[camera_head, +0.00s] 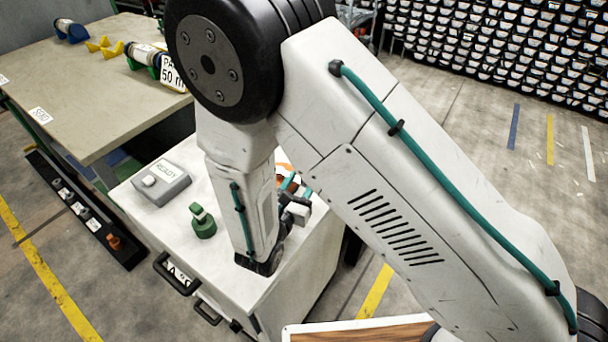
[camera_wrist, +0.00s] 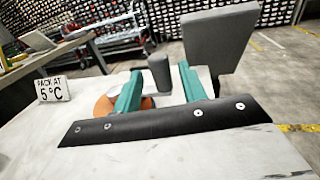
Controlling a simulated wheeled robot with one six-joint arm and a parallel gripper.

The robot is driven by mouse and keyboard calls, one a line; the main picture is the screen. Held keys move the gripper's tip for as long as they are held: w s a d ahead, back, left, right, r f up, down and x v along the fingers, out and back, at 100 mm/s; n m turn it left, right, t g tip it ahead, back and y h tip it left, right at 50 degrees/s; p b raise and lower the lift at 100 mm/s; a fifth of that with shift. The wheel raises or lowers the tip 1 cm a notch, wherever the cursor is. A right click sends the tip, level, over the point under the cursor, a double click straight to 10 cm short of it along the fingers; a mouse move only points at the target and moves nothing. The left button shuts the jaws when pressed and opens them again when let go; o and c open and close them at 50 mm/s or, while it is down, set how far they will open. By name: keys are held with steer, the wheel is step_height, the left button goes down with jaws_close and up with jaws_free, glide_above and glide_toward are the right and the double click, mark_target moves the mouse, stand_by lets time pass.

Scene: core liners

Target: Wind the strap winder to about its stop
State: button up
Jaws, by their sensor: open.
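The strap winder shows only in part. In the wrist view, an upright dark grey knob (camera_wrist: 159,74) stands between my gripper's two teal fingers, with a gap on each side. An orange round part (camera_wrist: 104,106) shows low beside the left finger. My gripper (camera_wrist: 161,69) is open, its fingers on either side of the knob and not closed on it. In the head view, my arm hides most of the winder; a bit of orange (camera_head: 283,170) shows beside the teal fingers on the white cabinet top. I cannot tell how far it is wound.
The white cabinet (camera_head: 155,222) carries a grey box marked READY (camera_head: 162,183) and a green knobbed piece (camera_head: 202,222). A large grey block (camera_wrist: 220,45) rises beside the right finger. A workbench (camera_head: 75,85) stands at left.

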steer(key=shift+x, duration=1.5)
jaws_close()
steer(key=shift+w+d, duration=0.2)
steer(key=shift+w, duration=0.05)
jaws_free()
steer(key=shift+v, duration=3.9)
